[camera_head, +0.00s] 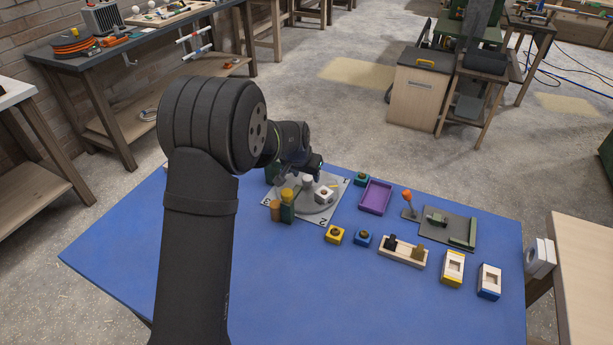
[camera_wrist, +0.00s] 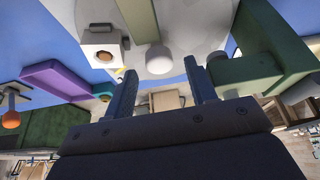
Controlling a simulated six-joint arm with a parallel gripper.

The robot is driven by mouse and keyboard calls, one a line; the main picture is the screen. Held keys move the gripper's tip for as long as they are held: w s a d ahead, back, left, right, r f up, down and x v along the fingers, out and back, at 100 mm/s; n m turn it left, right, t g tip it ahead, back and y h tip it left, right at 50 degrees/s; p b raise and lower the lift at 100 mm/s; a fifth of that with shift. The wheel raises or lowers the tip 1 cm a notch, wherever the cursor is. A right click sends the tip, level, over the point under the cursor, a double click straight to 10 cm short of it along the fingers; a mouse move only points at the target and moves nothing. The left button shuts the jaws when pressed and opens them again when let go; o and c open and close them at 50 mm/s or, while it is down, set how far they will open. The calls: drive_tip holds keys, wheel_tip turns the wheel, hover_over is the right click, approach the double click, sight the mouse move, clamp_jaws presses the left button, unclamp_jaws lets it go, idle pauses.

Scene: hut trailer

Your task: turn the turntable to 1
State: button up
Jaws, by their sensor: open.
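The turntable is a grey disc (camera_head: 318,211) on a pale plate. The plate carries the numbers 1 at the right rear, 2 at the front and 3 at the left. A white upright knob (camera_head: 308,182) stands on the disc; it also shows in the wrist view (camera_wrist: 159,61). My gripper (camera_wrist: 160,66) is open and empty. In the wrist view the knob appears between its fingertips; I cannot tell the gap in depth.
A green block with a yellow top (camera_head: 287,207) and an orange cylinder (camera_head: 275,211) stand at the disc's left. A purple tray (camera_head: 375,197), yellow block (camera_head: 334,235), blue block (camera_head: 362,239) and orange-tipped lever (camera_head: 408,203) lie rightward.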

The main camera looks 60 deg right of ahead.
drive_tip(key=shift+x, duration=0.9)
clamp_jaws()
drive_tip(key=shift+s+n+t, duration=0.1)
drive_tip(key=shift+n+t, duration=0.5)
drive_tip(key=shift+n, duration=0.9)
